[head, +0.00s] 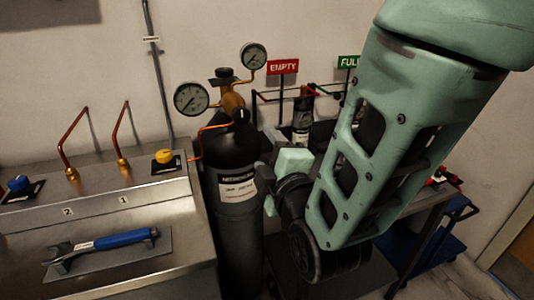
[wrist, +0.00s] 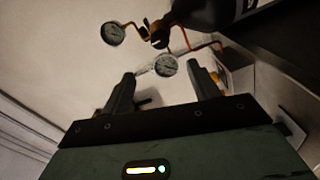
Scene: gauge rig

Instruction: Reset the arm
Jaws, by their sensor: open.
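My gripper (wrist: 160,84) is open in the wrist view, with its two fingers apart and nothing held between them. A pressure gauge (wrist: 165,66) shows beyond the gap between the fingers. In the head view my pale green arm fills the right side, and my gripper is partly hidden, just right of the black nitrogen cylinder (head: 238,220). I cannot tell whether it touches the cylinder. The brass regulator (head: 233,100) on top carries a left gauge (head: 191,98) and a right gauge (head: 254,56).
A steel bench (head: 130,210) at left holds a wrench (head: 100,247) with a blue handle, a blue knob (head: 18,183), a yellow knob (head: 164,156) and copper tubes. Red EMPTY (head: 283,67) and green FULL (head: 348,62) signs stand behind. A blue cart (head: 440,240) stands at right.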

